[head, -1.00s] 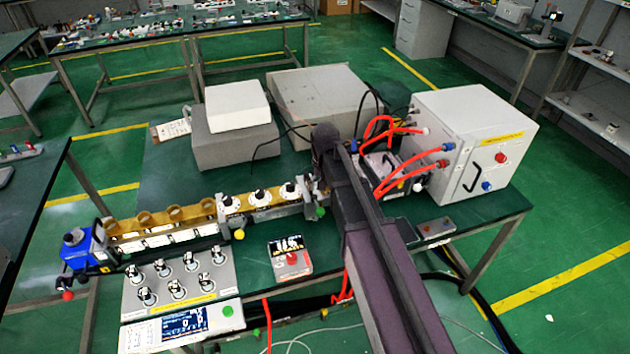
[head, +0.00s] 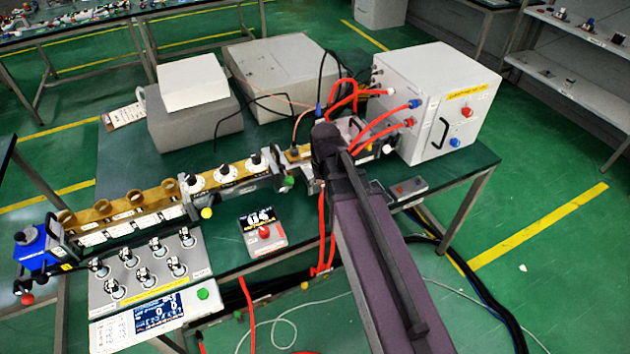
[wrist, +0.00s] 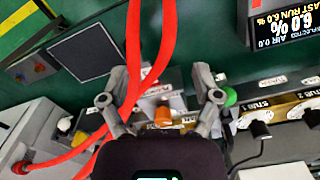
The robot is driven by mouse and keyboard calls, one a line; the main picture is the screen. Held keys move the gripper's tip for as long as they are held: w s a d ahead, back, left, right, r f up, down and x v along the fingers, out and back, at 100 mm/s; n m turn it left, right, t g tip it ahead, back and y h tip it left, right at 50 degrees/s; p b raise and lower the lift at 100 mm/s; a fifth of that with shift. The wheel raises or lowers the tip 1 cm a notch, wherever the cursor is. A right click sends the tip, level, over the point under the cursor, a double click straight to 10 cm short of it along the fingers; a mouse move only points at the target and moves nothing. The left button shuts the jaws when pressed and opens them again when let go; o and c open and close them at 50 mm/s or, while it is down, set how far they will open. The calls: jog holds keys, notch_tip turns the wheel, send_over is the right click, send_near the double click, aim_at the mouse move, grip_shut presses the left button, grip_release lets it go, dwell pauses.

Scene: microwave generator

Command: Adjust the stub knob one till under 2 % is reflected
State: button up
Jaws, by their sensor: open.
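Three white dial knobs with black handles stand on the brass waveguide in the head view. In the wrist view, stub knob one (wrist: 262,130) is beside a label that appears to read "STUB 1", with knob two (wrist: 312,117) to its right. My gripper (wrist: 160,76) is open, its fingers spread over the waveguide end and red hoses, left of knob one and apart from it. In the head view my arm hides the gripper. The display (wrist: 285,30) shows 6.0 % in large digits; the same unit (head: 262,228) has a red button.
Red hoses (head: 370,140) run from the white cabinet (head: 436,105) past my arm. A panel of several small knobs (head: 150,265) and a blue device (head: 38,248) are at left. Grey boxes (head: 195,115) stand behind the waveguide. Bare table shows around the display unit.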

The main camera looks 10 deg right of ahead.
jog(key=s+d, duration=0.1)
jog(key=s+d+f+b, duration=0.1)
jog(key=s, duration=0.1)
jog(key=s+d+f+b, duration=0.1)
jog(key=shift+s+f, duration=0.15)
jog(key=shift+s, duration=0.1)
jog(key=shift+s+d, duration=0.3)
jog(key=shift+s, duration=0.3)
jog(key=shift+s+d, duration=0.25)
jog(key=shift+s, duration=0.3)
dwell(1.1)
jog(key=w+a+r+n+y+p, duration=0.1)
jog(key=w+a+r+n+p, duration=0.2)
jog(key=w, duration=0.5)
jog(key=w+a+r+n+t+y+p, duration=0.1)
jog(key=w+a+r+n+y+p, duration=0.1)
jog(key=w+a+r+n+p, duration=0.2)
jog(key=w+a+r+n+y+p, duration=0.1)
jog(key=w+a+r+n+p, duration=0.3)
jog(key=w+a+n, duration=0.3)
jog(key=w+a+r, duration=0.1)
jog(key=w+a, duration=0.3)
jog(key=w, duration=0.1)
jog(key=shift+r+n, duration=0.4)
